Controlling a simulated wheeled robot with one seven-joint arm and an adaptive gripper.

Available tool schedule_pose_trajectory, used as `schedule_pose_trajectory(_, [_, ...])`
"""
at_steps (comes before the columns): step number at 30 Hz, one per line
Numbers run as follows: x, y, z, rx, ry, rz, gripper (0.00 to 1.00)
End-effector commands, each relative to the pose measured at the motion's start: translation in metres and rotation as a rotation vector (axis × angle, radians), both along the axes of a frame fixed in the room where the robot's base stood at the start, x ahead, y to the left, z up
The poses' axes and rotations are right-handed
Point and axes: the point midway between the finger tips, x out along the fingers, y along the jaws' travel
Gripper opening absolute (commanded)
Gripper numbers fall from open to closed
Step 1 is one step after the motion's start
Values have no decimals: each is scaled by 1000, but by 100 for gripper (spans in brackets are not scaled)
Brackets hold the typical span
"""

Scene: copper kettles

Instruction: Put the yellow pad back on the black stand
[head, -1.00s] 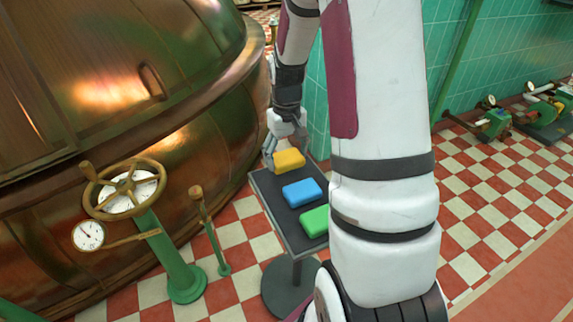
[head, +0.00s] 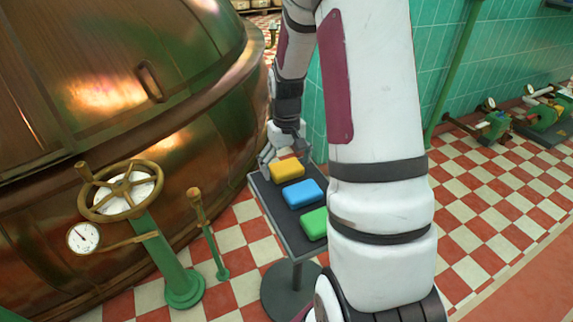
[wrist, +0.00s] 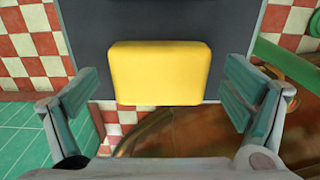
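The yellow pad (head: 287,169) lies on the far end of the black stand (head: 268,201), beside a blue pad. In the wrist view the yellow pad (wrist: 160,72) is at the stand's edge, and its near side looks to reach slightly past that edge. My gripper (head: 282,150) is at the far end of the stand by the yellow pad. In the wrist view its two fingers (wrist: 160,100) are wide apart, one on each side of the pad, with gaps between. It is open and holds nothing.
A blue pad (head: 303,193) and a green pad (head: 314,223) lie on the same stand. A large copper kettle (head: 120,100) stands to the left, with a handwheel (head: 120,190) and a gauge (head: 83,237). A green tiled wall (head: 475,60) is behind.

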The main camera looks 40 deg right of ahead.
Motion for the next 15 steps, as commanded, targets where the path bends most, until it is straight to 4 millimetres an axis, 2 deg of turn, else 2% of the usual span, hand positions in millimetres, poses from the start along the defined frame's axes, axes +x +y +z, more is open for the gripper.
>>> schedule_pose_trajectory(5, [0,0,2,0,0,0,94])
schedule_pose_trajectory(8, [0,0,9,0,-1,0,94])
schedule_pose_trajectory(11, [1,0,24,-2,-3,0,94])
schedule_pose_trajectory(15, [0,0,54,-2,-3,-1,94])
